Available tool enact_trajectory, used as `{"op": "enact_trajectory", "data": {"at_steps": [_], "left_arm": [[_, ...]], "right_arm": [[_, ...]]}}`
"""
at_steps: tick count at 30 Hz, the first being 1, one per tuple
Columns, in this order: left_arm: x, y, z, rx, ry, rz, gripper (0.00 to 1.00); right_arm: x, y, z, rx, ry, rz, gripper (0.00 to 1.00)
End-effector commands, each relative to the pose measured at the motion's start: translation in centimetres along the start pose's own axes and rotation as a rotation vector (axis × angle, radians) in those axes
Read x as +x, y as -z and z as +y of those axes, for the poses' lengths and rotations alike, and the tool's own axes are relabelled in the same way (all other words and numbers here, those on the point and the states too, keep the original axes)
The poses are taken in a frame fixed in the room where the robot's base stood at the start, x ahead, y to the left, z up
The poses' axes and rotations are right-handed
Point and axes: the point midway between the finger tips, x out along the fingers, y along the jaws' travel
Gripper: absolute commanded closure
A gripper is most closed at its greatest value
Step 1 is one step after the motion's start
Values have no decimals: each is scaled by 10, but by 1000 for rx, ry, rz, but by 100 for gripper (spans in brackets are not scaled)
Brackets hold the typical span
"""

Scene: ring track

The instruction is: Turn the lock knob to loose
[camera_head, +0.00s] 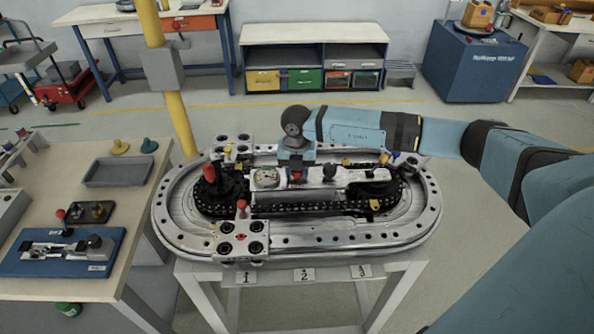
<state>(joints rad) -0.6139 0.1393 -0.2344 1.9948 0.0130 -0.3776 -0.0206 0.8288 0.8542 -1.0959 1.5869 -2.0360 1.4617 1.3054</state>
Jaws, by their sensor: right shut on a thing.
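My right gripper (296,168) points down over the middle of the oval ring track (425,205). Its fingers are shut on a small red knob (296,177), mostly hidden by them, on the silver centre plate (264,178). I take this as the lock knob; its turn position cannot be read. A black knob (329,171) stands just right of the gripper. A larger red knob (209,173) stands at the track's left end. A red-balled lever (242,206) rises from the carriage block (239,240) at the front. My left gripper is out of view.
A wooden table (90,288) on the left holds a blue fixture (30,262), a grey tray (118,171) and small parts. A yellow post (176,110) stands behind the track's left side. Number labels (304,275) hang on the track's front edge.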

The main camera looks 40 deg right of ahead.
Motion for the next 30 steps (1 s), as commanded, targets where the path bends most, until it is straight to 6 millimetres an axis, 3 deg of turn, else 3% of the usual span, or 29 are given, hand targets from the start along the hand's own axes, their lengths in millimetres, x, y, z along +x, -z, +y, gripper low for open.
{"op": "enact_trajectory", "data": {"at_steps": [8,30], "left_arm": [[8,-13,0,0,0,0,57],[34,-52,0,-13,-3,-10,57]], "right_arm": [[3,0,0,-173,-1,1,88],[3,0,0,-872,-1,-1,88]]}}
